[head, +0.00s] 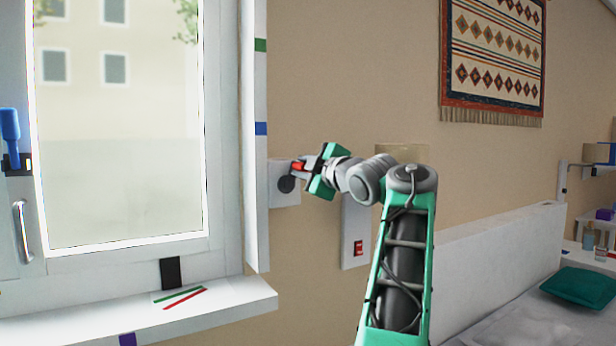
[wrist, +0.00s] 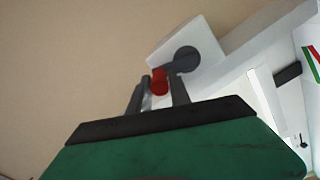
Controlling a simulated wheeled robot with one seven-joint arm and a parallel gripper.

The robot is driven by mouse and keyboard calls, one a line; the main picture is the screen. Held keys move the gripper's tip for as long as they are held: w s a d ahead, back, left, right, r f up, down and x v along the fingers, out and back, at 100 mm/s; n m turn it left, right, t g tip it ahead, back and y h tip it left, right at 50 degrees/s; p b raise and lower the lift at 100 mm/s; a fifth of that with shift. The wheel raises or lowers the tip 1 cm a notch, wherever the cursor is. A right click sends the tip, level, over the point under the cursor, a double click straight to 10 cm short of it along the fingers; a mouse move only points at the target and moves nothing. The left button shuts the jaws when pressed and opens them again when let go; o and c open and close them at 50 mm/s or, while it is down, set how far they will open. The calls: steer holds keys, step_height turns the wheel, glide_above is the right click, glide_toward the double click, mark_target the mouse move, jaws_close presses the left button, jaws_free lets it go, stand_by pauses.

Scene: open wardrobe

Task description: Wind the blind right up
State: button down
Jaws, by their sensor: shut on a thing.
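A crank with a dark round hub (head: 287,184) and a red handle (head: 298,166) sits on a white wall box (head: 283,199) right of the window. My gripper (head: 303,166) is at the crank, its fingers closed around the red handle. In the wrist view the red handle (wrist: 160,82) lies between the two fingers of my gripper (wrist: 161,88), with the dark hub (wrist: 187,60) just beyond. No blind cloth shows over the visible window pane (head: 120,130); the window's top is out of view.
A white panel with a red switch (head: 358,248) is on the wall below my wrist. The window sill (head: 225,305) juts out at lower left, with a green and a red strip on it. A bed with a teal pillow (head: 582,288) stands at right.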

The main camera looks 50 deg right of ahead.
steer(key=shift+w+a+r+n+b, duration=0.1)
steer(key=shift+a+n+b, duration=0.25)
steer(key=shift+n, duration=0.4)
steer(key=shift+w+a+n+b, duration=0.1)
steer(key=shift+a+n+b, duration=0.25)
steer(key=shift+n, duration=0.4)
steer(key=c, duration=1.2)
jaws_free()
steer(key=v, duration=0.7)
steer(key=shift+s+b, duration=0.4)
steer(key=shift+a, duration=0.15)
